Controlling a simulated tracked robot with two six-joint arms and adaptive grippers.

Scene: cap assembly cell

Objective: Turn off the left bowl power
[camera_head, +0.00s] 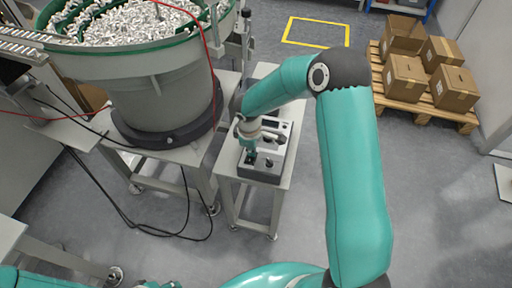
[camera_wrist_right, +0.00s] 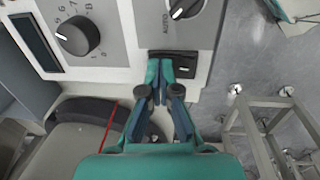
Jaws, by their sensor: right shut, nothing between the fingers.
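The bowl feeder (camera_head: 160,95) stands at the left in the head view, full of small metal parts. Its grey control box (camera_head: 281,152) sits on a narrow table beside it. My right gripper (camera_head: 250,157) points down over the box's front part. In the right wrist view, its shut, empty fingertips (camera_wrist_right: 166,68) are at a black rocker switch (camera_wrist_right: 184,68) on the box's edge and cover part of it. I cannot tell whether they touch it or which way it is set. My left gripper is not in view.
The box also has a numbered dial (camera_wrist_right: 76,36) and a selector knob (camera_wrist_right: 185,8) near the switch. A red cable (camera_head: 213,60) hangs by the bowl. A pallet with cardboard boxes (camera_head: 405,78) stands at the far right. The floor between is clear.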

